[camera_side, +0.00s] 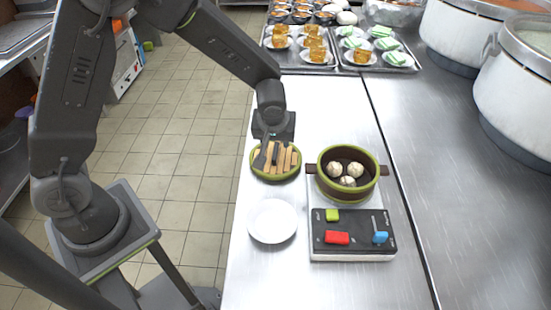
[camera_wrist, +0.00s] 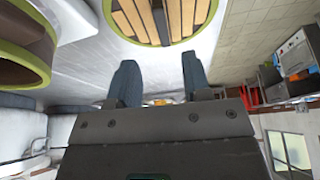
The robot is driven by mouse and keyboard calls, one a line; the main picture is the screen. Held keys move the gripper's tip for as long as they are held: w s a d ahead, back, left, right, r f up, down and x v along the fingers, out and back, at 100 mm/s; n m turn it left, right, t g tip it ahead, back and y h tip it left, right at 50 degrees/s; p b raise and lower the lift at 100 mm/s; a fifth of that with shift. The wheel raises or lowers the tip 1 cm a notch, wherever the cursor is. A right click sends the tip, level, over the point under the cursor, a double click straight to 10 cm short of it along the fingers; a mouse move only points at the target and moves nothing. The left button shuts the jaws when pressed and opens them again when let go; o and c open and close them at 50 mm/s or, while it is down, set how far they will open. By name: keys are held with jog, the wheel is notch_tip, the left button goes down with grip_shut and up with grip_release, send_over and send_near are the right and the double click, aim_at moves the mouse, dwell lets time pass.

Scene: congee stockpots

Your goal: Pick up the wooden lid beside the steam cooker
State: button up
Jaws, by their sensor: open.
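The wooden lid (camera_side: 287,172) is round, with light slats and a green rim. It lies on the white counter, left of the steam cooker (camera_side: 364,192), which is an open round steamer with a green rim and several pale buns inside. My gripper (camera_side: 268,156) is directly over the lid's left part and hides some of its slats. In the wrist view my gripper (camera_wrist: 159,80) has its two fingers spread with nothing between them. The lid (camera_wrist: 128,18) shows beyond the fingertips at the top, with a dark bar across its slats. The steamer (camera_wrist: 22,70) shows at the left edge.
A white plate (camera_side: 272,221) lies in front of the lid. A control panel (camera_side: 352,247) with green, red and blue pieces fronts the cooker. Trays (camera_side: 341,59) of food plates stand at the back. Large pots (camera_side: 516,90) stand at the right.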

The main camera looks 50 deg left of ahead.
aim_at(276, 151)
jog(key=x, duration=0.7)
jog(key=shift+a+f, duration=0.15)
jog(key=shift+a, duration=0.05)
grip_shut()
